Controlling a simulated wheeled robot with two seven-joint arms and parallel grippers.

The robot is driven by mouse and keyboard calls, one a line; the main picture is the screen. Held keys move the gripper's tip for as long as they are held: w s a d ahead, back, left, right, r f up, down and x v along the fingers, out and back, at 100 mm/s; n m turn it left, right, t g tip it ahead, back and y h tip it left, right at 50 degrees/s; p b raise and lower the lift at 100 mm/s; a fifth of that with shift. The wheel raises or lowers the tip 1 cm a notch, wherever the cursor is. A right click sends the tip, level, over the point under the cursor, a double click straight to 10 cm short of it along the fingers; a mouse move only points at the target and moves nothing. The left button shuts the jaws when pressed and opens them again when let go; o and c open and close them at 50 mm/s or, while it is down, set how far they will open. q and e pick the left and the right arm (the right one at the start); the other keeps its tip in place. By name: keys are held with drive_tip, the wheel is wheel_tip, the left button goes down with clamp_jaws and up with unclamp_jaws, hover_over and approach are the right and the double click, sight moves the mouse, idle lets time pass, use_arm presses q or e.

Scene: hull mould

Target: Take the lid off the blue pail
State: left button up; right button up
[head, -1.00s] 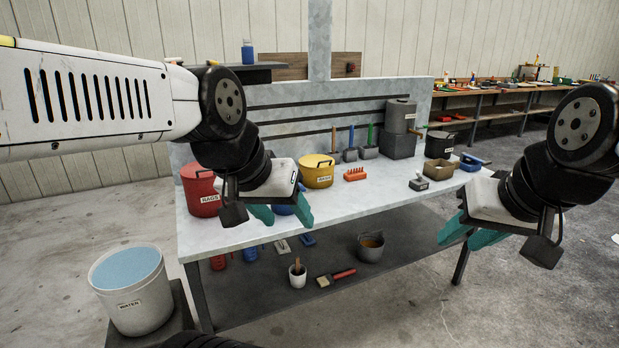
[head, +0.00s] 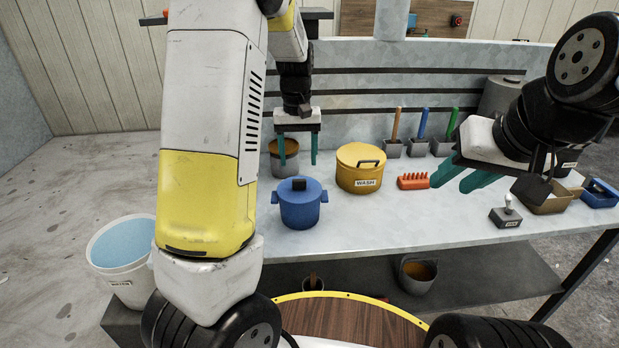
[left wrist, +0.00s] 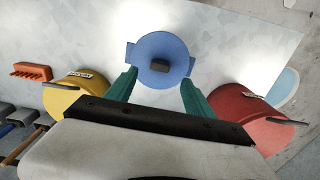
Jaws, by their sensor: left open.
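The blue pail (head: 299,211) stands upright on the bench, with side handles. Its blue lid (head: 299,187) is on and has a dark knob (head: 299,183) on top. In the left wrist view the lid (left wrist: 160,45) shows from above, its knob (left wrist: 160,66) roughly midway across between my fingers. My left gripper (head: 297,163) is open and empty, fingers pointing down, above and seemingly a little behind the pail, apart from it. My right gripper (head: 449,187) is open and empty, well to the right over the bench.
A yellow WASH pail (head: 360,168) stands right of the blue one. A red pail (left wrist: 245,115) shows in the left wrist view; my left arm hides it in the head view. A brown-grey pot (head: 284,158) is behind the left fingers. An orange brush (head: 413,181) lies further right.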

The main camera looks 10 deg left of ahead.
sight(299, 180)
use_arm(q)
wheel_tip(299, 180, down, 8)
drive_tip(key=shift+s+d+r, duration=0.1)
drive_tip(key=shift+s, duration=0.05)
idle(0.3)
drive_tip(key=shift+c, duration=0.4)
clamp_jaws()
